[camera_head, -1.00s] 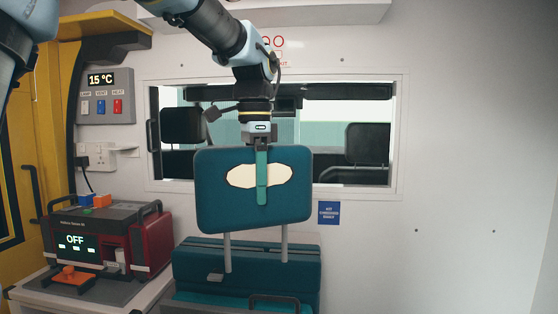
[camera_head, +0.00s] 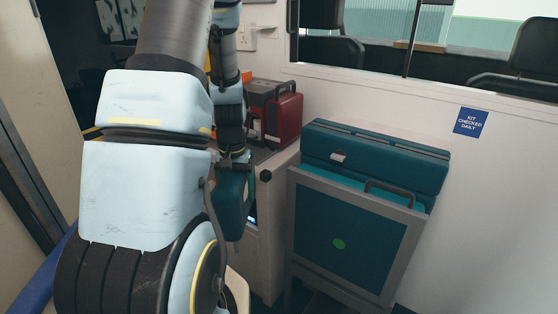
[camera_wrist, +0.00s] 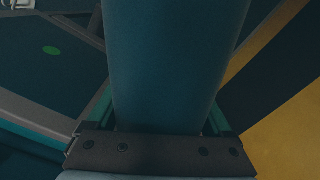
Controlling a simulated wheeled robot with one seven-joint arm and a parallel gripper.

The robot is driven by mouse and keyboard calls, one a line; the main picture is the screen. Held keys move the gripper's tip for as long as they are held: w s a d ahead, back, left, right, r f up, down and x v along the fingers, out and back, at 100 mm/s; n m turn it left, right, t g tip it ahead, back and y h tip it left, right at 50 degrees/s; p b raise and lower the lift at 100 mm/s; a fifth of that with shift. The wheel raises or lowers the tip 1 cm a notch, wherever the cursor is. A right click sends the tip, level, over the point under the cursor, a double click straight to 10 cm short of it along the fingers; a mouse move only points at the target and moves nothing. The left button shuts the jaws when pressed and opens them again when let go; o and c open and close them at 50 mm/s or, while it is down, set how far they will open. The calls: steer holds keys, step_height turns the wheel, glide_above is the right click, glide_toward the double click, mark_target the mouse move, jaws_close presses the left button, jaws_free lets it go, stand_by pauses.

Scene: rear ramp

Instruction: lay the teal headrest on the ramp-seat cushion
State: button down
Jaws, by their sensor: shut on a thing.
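My gripper (camera_head: 238,158) is shut on the teal headrest (camera_head: 232,200), left of the folded seat and partly hidden behind my arm. In the wrist view the headrest (camera_wrist: 175,60) fills the middle between the two fingers. Its metal posts do not show. The teal seat has a padded back block (camera_head: 375,158) on top and an upright, grey-framed teal panel (camera_head: 345,225) below, with a green dot. The green-dotted panel (camera_wrist: 50,75) also shows at the left of the wrist view. Which part is the ramp-seat cushion I cannot tell for certain. The headrest is apart from the seat in the head view.
A red and dark device (camera_head: 277,112) stands on the grey cabinet (camera_head: 270,165) behind the headrest. A dark handle (camera_head: 395,190) juts from the seat. The window (camera_head: 430,45) and white wall are behind. My arm hides much of the left side.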

steer(key=a+f, duration=0.1)
steer(key=a+f+n+p, duration=0.2)
steer(key=a, duration=0.1)
steer(key=shift+w+f, duration=0.3)
steer(key=shift+w, duration=0.05)
steer(key=p, duration=0.3)
steer(key=shift+s+p, duration=0.3)
steer(key=shift+p, duration=0.05)
